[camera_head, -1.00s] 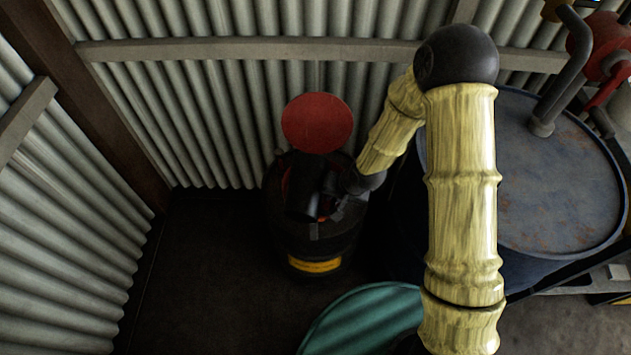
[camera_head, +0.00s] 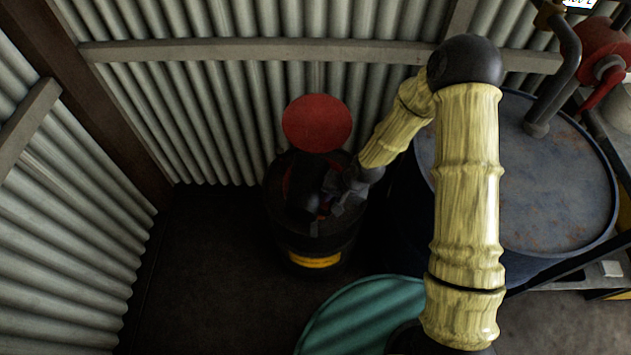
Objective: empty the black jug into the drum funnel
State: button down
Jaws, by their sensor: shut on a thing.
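The black drum (camera_head: 305,243) stands on the floor in the corner, with a yellow label on its front. Its round red lid (camera_head: 317,123) is raised at the back against the wall. The drum's funnel top (camera_head: 290,188) is dark, with a little red showing at its left. My gripper (camera_head: 332,200) reaches in from the right, over the drum's top, shut on the black jug (camera_head: 319,204). The jug is mostly hidden and dark against dark, so I cannot tell its tilt or see any liquid.
A large blue drum (camera_head: 555,190) with a red hand pump (camera_head: 600,50) stands to the right, close beside my arm. A green round surface (camera_head: 365,315) is at the front. Corrugated walls close in the left and back. The dark floor at left is clear.

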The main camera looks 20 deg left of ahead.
jog(key=shift+s, duration=0.25)
jog(key=shift+s+p, duration=0.2)
jog(key=shift+p, duration=0.1)
jog(key=shift+s+g, duration=0.25)
jog(key=shift+g, duration=0.05)
jog(key=shift+f+g+p, duration=0.7)
jog(key=shift+f+g, duration=0.1)
jog(key=shift+f, duration=0.2)
dwell(0.7)
jog(key=shift+w+r+m+g+p, duration=0.2)
jog(key=shift+r+m+g+p, duration=0.15)
jog(key=shift+g+p, duration=0.2)
